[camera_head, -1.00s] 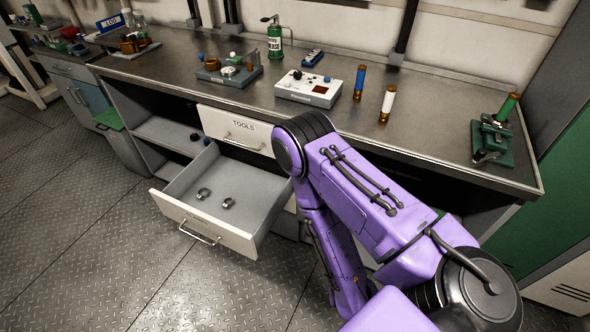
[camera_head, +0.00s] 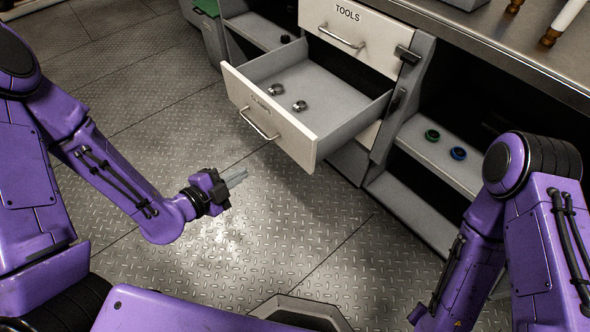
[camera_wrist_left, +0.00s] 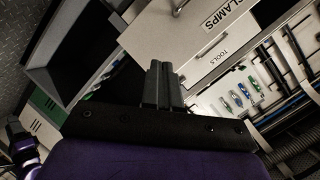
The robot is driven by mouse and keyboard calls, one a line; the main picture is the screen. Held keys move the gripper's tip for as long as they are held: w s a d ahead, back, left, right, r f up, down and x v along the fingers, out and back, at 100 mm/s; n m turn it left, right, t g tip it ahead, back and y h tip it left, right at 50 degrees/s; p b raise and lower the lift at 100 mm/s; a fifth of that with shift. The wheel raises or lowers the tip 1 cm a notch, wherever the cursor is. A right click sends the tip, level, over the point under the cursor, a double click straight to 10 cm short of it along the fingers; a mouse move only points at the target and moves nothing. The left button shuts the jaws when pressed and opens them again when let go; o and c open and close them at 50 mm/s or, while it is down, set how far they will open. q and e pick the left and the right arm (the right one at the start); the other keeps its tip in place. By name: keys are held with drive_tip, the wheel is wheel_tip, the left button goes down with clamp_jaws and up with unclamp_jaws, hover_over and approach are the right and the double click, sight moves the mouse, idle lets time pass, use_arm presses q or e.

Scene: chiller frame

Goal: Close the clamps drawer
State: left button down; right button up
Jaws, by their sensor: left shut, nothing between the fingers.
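The clamps drawer (camera_head: 300,138) stands pulled out below the tools drawer in the head view. Its white front carries a faint label and a bar handle (camera_head: 259,125). Two small metal clamps (camera_head: 287,97) lie inside it. My left gripper (camera_head: 236,177) is shut and empty, over the floor in front of the drawer and apart from it. In the left wrist view its closed fingers (camera_wrist_left: 162,85) point toward the drawer front (camera_wrist_left: 185,45), where the CLAMPS label shows. My right arm comes in at the right; its gripper is out of view.
The tools drawer (camera_head: 360,33) above is shut. Open shelves to the right hold a green ring (camera_head: 432,135) and a blue ring (camera_head: 458,153). The workbench top (camera_head: 480,42) overhangs at the upper right. The floor (camera_head: 290,225) before the drawer is clear.

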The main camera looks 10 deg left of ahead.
use_arm(q)
drive_tip(key=d+r+m+t+h+b, duration=0.2)
drive_tip(key=d+m+h+b, duration=0.15)
drive_tip(key=m, duration=0.45)
drive_tip(key=h, duration=0.1)
approach(302, 134)
drive_tip(key=shift+m, duration=0.4)
drive_tip(key=x, duration=0.7)
drive_tip(key=shift+r, duration=0.1)
use_arm(e)
wheel_tip(302, 134, down, 7)
